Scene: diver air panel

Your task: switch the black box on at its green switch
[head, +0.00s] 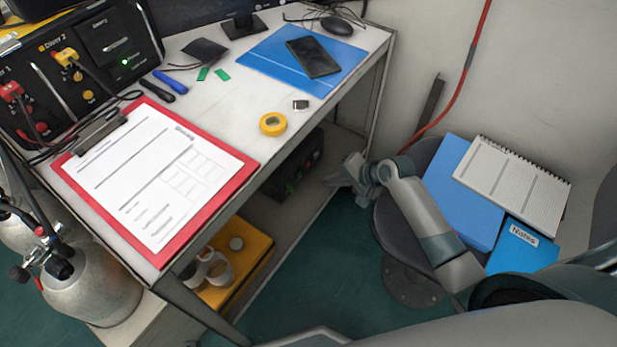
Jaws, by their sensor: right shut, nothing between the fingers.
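A black box (290,172) stands on the shelf under the white table, partly hidden by the tabletop. Its front has small red and green spots, too small to tell which is a switch or how it is set. A larger black panel box (88,40) stands on the table at the upper left, marked Diver 2 and Battery, with a small glowing green spot (125,62). My right gripper (345,175) is shut and empty, beside the table's right side, to the right of the shelf box and apart from it. My left gripper is out of view.
A red clipboard (245,166), yellow tape (273,124) and blue folder (262,62) with a phone lie on the table (215,108). A stool (382,225) with notebooks is beneath my right arm. A gas cylinder (95,290) stands lower left. Green floor is open between table and stool.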

